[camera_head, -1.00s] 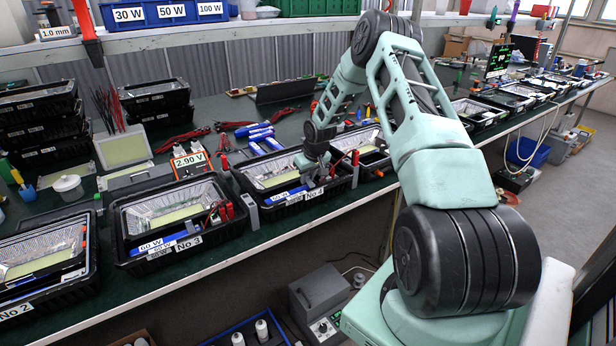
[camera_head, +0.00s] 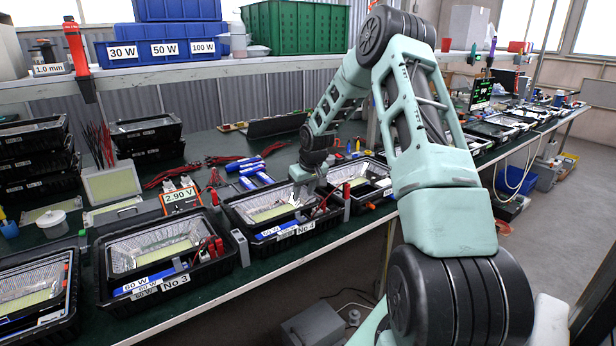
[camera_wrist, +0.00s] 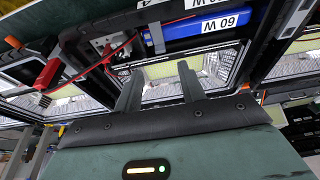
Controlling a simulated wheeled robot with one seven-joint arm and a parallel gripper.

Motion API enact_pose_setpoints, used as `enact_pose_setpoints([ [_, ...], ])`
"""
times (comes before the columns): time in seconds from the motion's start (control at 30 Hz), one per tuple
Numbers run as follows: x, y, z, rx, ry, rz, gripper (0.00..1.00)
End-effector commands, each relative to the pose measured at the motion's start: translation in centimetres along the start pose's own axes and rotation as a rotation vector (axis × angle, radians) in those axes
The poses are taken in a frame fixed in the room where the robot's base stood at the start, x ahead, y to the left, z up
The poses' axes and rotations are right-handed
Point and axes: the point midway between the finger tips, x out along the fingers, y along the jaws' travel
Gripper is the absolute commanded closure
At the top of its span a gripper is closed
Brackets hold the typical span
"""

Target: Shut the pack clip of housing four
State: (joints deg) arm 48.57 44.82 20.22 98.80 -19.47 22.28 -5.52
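Housing four (camera_head: 233,222) is a black open tray with a reflector, labelled No 4 (camera_head: 307,228), at the middle of the bench in the head view. A blue battery pack (camera_head: 268,233) lies along its front wall; in the wrist view the pack (camera_wrist: 190,30) carries an upside-down 60 W label. A small grey piece, apparently the pack clip (camera_wrist: 157,38), stands at the pack's end in the wrist view; I cannot tell whether it is shut. My gripper (camera_head: 303,190) is above the housing. In the wrist view my gripper (camera_wrist: 160,90) has its fingers apart, with nothing visible between them.
Housing three (camera_head: 100,270) stands left of housing four, and another housing (camera_head: 375,170) stands close on its right. A grey upright block (camera_head: 241,248) stands between housings three and four. A 2.90 V meter (camera_head: 181,197) stands behind.

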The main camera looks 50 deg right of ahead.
Motion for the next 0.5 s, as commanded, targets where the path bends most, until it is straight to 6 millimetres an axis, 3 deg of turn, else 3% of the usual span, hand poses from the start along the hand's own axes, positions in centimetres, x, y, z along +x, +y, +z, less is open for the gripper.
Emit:
enact_pose_setpoints([
  [0.2, -4.8, 0.1, 0.0, 0.001, 0.003, 0.003, 0.6],
  [0.5, -7.9, 0.0, 0.0, 0.001, -0.001, 0.0, 0.6],
])
